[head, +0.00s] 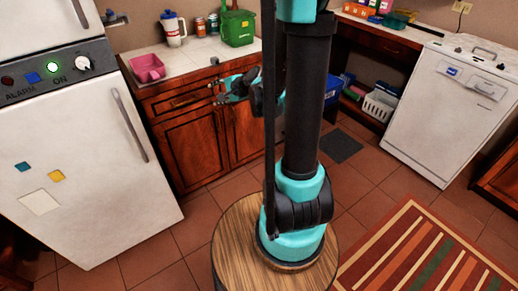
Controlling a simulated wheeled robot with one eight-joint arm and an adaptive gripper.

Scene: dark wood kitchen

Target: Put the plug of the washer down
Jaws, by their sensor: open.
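A white washer (439,112) stands at the right against the wall. A thin dark cord-like shape (484,51) lies on its top; it is too small to tell whether it ends in the plug. A beige wall socket (462,7) sits on the wall above, with something dark at it. My gripper (222,92) is left of my arm's dark column, in front of the counter and far from the washer. It is open, and I see nothing held in it. Part of it is hidden behind my own arm links.
A white fridge (75,140) stands at the left. The wooden counter (190,62) holds a pink tub (147,68), a pitcher (174,29) and a green box (238,28). A white basket (380,105) sits on a low shelf. A striped rug (430,255) covers floor at the right.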

